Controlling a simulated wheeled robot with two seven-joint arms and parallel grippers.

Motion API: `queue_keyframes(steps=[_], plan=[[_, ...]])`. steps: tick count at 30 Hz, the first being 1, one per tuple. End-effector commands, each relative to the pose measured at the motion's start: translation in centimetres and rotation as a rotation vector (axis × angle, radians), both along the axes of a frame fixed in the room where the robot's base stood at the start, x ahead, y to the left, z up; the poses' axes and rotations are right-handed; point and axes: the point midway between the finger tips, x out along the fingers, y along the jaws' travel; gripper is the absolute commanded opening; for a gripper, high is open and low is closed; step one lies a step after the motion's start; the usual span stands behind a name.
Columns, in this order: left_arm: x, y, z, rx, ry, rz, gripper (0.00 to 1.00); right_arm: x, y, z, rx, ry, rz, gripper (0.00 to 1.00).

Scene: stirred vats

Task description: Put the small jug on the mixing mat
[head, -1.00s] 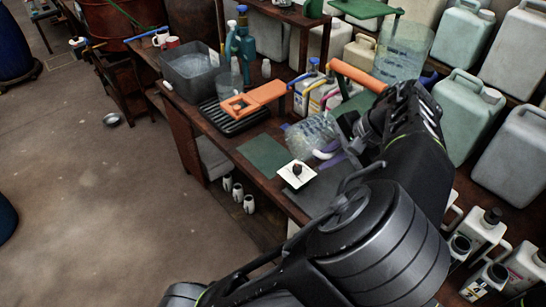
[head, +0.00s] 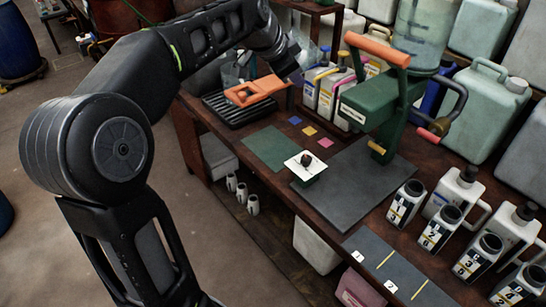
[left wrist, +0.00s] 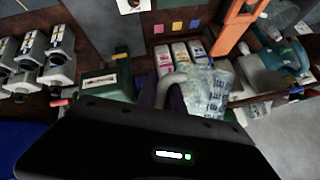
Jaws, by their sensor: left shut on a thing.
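The small jug (left wrist: 210,92), clear with a pale curved handle (left wrist: 174,82), shows in the left wrist view. My left gripper (left wrist: 168,97) is shut on its handle; the body hangs beside the fingers. In the head view my left gripper (head: 287,66) is above the back of the bench, and the arm and background make the jug hard to pick out. A green mat (head: 266,149) and a larger dark grey mat (head: 350,180) lie on the bench; I cannot tell which is the mixing mat. My right gripper is out of view.
A green press (head: 372,105) with an orange handle stands behind the grey mat. A white card (head: 305,166) bears a dark lump. An orange tool (head: 255,91) is above a black rack (head: 235,115). Labelled bottles (head: 327,90) stand behind. The green mat is bare.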

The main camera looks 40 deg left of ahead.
Motion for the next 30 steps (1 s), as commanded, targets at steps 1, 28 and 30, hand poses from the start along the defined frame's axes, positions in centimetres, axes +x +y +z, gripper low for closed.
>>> queue_keyframes(steps=[1,28,30], plan=[[0.6,0.9,-2.0,-0.074,-0.047,-0.023,0.00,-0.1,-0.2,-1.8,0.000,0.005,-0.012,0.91],[7.6,8.8,-23.8,-0.558,-0.443,0.001,0.00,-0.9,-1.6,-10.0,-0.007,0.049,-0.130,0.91],[7.6,8.8,-23.9,-0.558,-0.443,0.001,0.00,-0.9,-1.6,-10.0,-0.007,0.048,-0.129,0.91]])
